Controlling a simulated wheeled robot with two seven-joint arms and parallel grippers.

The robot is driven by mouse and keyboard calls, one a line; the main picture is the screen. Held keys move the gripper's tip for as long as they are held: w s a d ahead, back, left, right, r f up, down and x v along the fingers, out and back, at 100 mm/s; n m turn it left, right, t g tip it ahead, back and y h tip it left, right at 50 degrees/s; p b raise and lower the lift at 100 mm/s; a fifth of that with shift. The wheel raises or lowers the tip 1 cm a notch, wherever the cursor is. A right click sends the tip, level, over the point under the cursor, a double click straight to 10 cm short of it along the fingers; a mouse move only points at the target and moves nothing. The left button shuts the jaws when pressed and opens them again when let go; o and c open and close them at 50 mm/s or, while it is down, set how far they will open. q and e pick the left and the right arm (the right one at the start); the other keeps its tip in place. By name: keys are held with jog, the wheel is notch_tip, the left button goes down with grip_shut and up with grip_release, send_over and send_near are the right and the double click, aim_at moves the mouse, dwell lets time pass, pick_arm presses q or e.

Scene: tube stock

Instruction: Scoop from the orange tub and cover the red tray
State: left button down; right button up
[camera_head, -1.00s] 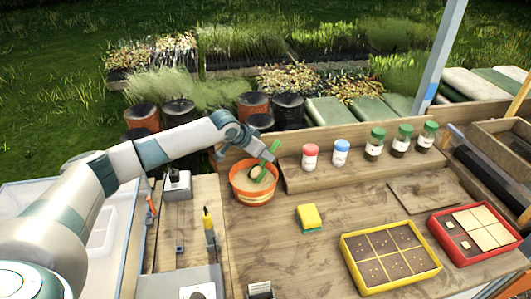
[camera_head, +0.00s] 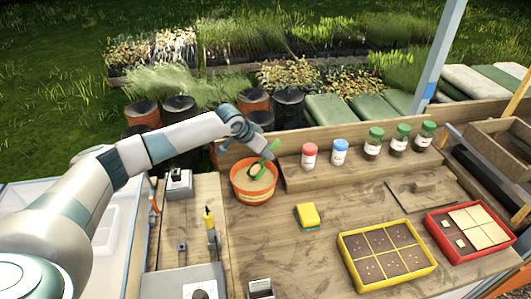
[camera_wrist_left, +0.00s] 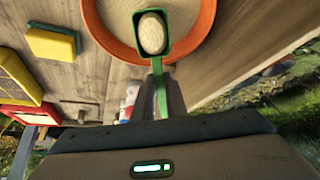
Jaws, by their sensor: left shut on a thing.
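The orange tub (camera_head: 252,190) stands on the bench at the left, with pale granular stuff inside. My left gripper (camera_head: 270,158) is shut on the handle of a green scoop (camera_head: 263,162), above the tub. In the left wrist view the green scoop (camera_wrist_left: 157,85) holds a rounded pale heap and sits over the tub (camera_wrist_left: 205,22). Whether the scoop touches the tub's contents is hard to tell. The red tray (camera_head: 470,232) is at the right; pale squares cover part of it and dark soil shows at its left cells. My right gripper is not in view.
A yellow tray (camera_head: 387,252) with soil and small seeds lies left of the red tray. A yellow sponge (camera_head: 307,215) lies mid-bench. Several capped jars (camera_head: 373,144) stand on the rear shelf. A flat board (camera_head: 421,194) lies behind the trays.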

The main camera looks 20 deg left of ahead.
pick_arm(q)
notch_tip(320, 180, up, 3)
jog(key=g+p, duration=0.1)
jog(key=p, duration=0.3)
jog(key=shift+y, duration=0.3)
notch_tip(320, 180, up, 3)
jog(key=g+p, duration=0.1)
jog(key=p, duration=0.2)
jog(key=shift+f, duration=0.2)
notch_tip(320, 180, up, 5)
jog(key=g+y, duration=0.1)
jog(key=g, duration=0.2)
jog(key=shift+r, duration=0.2)
